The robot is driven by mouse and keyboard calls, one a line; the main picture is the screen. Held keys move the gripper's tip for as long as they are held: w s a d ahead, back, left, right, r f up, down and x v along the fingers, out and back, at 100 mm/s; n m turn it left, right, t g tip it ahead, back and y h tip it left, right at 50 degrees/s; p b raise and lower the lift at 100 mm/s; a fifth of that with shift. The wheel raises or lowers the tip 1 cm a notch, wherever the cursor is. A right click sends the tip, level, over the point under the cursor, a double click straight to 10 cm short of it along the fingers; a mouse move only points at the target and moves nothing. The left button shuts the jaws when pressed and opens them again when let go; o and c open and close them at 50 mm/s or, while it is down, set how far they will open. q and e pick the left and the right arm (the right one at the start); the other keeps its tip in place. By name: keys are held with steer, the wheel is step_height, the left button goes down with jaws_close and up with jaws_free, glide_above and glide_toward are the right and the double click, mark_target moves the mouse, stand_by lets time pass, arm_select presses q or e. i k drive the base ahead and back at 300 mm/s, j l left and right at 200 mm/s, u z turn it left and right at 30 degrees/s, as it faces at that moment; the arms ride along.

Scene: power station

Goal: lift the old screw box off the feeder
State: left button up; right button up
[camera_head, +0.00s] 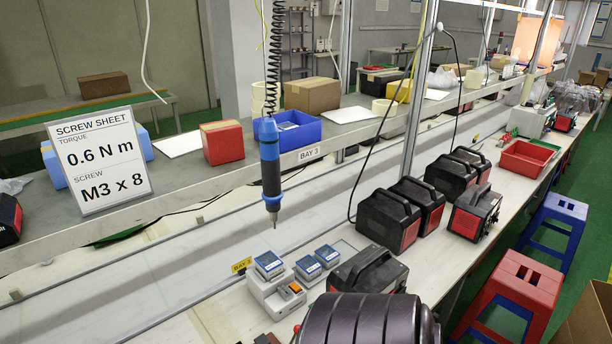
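A light grey screw feeder (267,299) stands on the near part of the bench, with orange buttons on its right side. A small box with a blue-and-white label (268,264) sits on top of the feeder. Two similar small boxes, one nearer (308,267) and one farther back (327,256), stand just right of the feeder on a light surface. The print on the labels is too small to read. Neither of my grippers is in view. A dark ribbed part of my own arm shows at the bottom edge, right of the feeder.
A blue electric screwdriver (270,168) hangs on a coiled cord above the feeder. Black-and-red power stations (388,222) stand in rows to the right, one (368,270) close beside the small boxes. A screw sheet sign (98,160) reads M3 x 8. A red tray (525,159) lies farther back.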

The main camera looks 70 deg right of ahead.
mark_target(270, 266)
steer(key=z, duration=1.95)
steer(key=l+u, duration=0.15)
steer(key=u, duration=0.25)
steer(key=k+l+u, duration=0.15)
steer(key=u, duration=0.25)
steer(key=k+l+u, duration=0.1)
steer(key=u, duration=0.3)
